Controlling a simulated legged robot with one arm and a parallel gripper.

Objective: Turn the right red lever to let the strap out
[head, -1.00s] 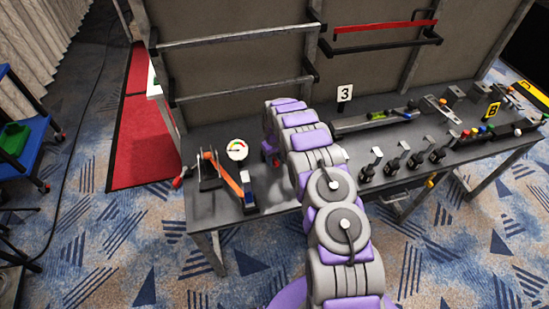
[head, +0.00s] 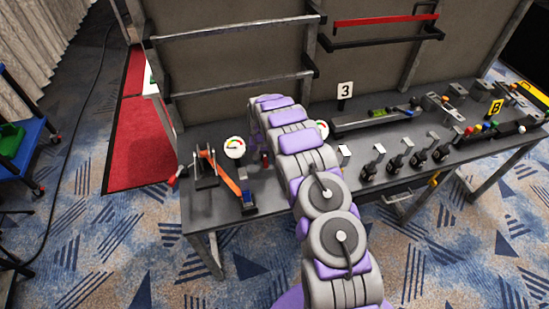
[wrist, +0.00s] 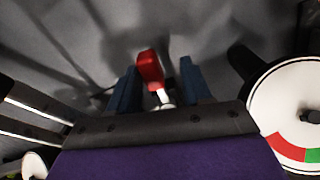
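In the wrist view a red-tipped lever (wrist: 151,70) with a pale shaft stands between the two blue fingers of my gripper (wrist: 159,68). The fingers are apart, with a gap visible on either side of the lever. An orange strap (head: 222,174) runs through a dark mechanism at the table's left. Another red handle (head: 178,173) is at that mechanism's left end.
A round gauge (head: 235,147) stands close to the lever; a gauge dial (wrist: 288,112) is close on the right in the wrist view. Several black levers (head: 395,163) stand on the table to the right. A panel with metal bars (head: 235,32) rises behind.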

